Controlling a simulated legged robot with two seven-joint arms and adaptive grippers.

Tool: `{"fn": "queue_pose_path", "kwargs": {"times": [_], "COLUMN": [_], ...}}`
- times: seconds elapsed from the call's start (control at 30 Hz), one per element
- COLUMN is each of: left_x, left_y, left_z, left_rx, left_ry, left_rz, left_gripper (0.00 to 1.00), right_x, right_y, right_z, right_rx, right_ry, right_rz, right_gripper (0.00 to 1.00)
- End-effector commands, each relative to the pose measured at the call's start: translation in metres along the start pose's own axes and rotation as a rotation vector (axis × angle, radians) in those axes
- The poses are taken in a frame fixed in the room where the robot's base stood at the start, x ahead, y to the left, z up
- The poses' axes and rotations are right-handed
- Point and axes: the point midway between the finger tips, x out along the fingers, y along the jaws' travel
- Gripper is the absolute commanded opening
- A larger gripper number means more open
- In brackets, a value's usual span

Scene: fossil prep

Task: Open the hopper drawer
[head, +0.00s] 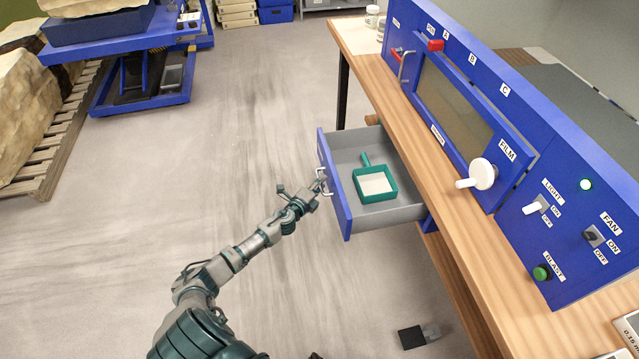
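The drawer (343,196) under the wooden bench stands pulled well out, with a blue front and grey inside. Its metal handle (324,180) is on the front face. A green scoop-like tray (361,189) with a pale bottom and a short handle lies in the drawer. My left gripper (314,186) is at the drawer handle, in front of the blue face. Its fingers are small and overlap the handle, so I cannot tell whether they grip it. My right gripper is not in view.
The blue cabinet (545,228) with a window, white FILM crank (482,174), switches and green button stands on the wooden bench (402,118). A dark block (411,337) lies on the floor below. A blue lift table (146,95) stands back left. The floor left of the drawer is clear.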

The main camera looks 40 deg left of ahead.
Motion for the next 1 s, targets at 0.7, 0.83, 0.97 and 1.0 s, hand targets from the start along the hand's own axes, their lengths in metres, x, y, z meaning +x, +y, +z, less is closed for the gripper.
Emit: {"fn": "queue_pose_path", "kwargs": {"times": [0.7,0.83,0.97,1.0], "left_x": [-0.094,-0.11,-0.118,-0.118], "left_y": [0.001,0.001,0.001,0.001], "left_z": [0.0,-0.001,0.0,0.0], "left_rx": [0.001,0.0,0.0,0.0], "left_ry": [0.0,0.0,-0.001,-0.001], "left_rz": [0.001,0.001,0.0,0.0], "left_gripper": [0.37,0.37,0.37,0.37], "right_x": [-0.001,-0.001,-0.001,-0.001], "right_y": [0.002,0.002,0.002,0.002], "right_z": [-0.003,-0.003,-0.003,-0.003], "right_rx": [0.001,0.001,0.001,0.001], "right_ry": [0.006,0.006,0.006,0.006], "right_rz": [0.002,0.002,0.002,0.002], "right_gripper": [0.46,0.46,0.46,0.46]}}
